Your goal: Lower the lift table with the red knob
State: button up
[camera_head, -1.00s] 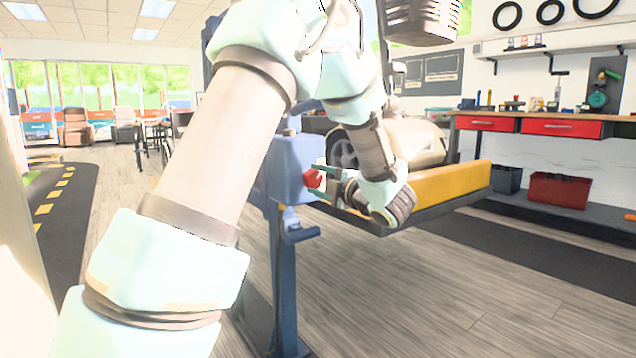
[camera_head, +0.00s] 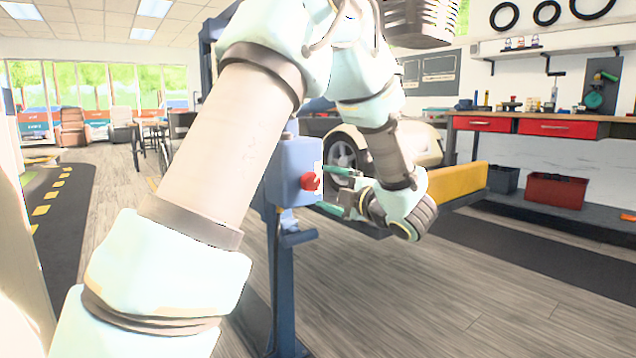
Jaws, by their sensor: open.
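The red knob (camera_head: 310,181) sticks out from the right side of a blue-grey control box (camera_head: 290,165) on a blue post (camera_head: 286,270). My gripper (camera_head: 325,190) is open, its green-tipped fingers pointing left toward the knob. The fingertips are just right of the knob and appear apart from it; the exact gap is hard to tell. The lift table (camera_head: 455,193), with a yellow side, stands behind my gripper, raised above the floor. A pale vehicle (camera_head: 420,145) with a wheel stands on it. My arm hides part of the table and vehicle.
A workbench with red drawers (camera_head: 560,128) runs along the right wall. A red bin (camera_head: 556,190) sits on a low shelf under it. Chairs (camera_head: 75,130) stand at the back left. The wooden floor at front right is clear.

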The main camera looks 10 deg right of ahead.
jog(key=v, duration=0.6)
jog(key=shift+p, duration=0.4)
jog(key=w+a+f+m+g+h, duration=0.1)
jog(key=w+a+f+m+h, duration=0.15)
jog(key=w+m+h, duration=0.5)
jog(key=a+f+m+g+h, duration=0.2)
jog(key=a+f+m+g, duration=0.2)
jog(key=a+m, duration=0.15)
jog(key=s+a+f+m+g+y+p, duration=0.1)
jog(key=s+a+f+m+g, duration=0.35)
jog(key=s+a, duration=0.5)
jog(key=s+a+f+m+g+y, duration=0.1)
jog(key=s+a+f+m+g, duration=0.2)
jog(key=s+a+m+g, duration=0.45)
notch_tip(320, 180, up, 38)
jog(key=s+n+t+p, duration=0.2)
jog(key=p, duration=3.6)
jog(key=shift+s+a+n, duration=0.25)
jog(key=shift+a+n, duration=0.15)
jog(key=shift+a, duration=0.05)
jog(key=shift+f, duration=0.1)
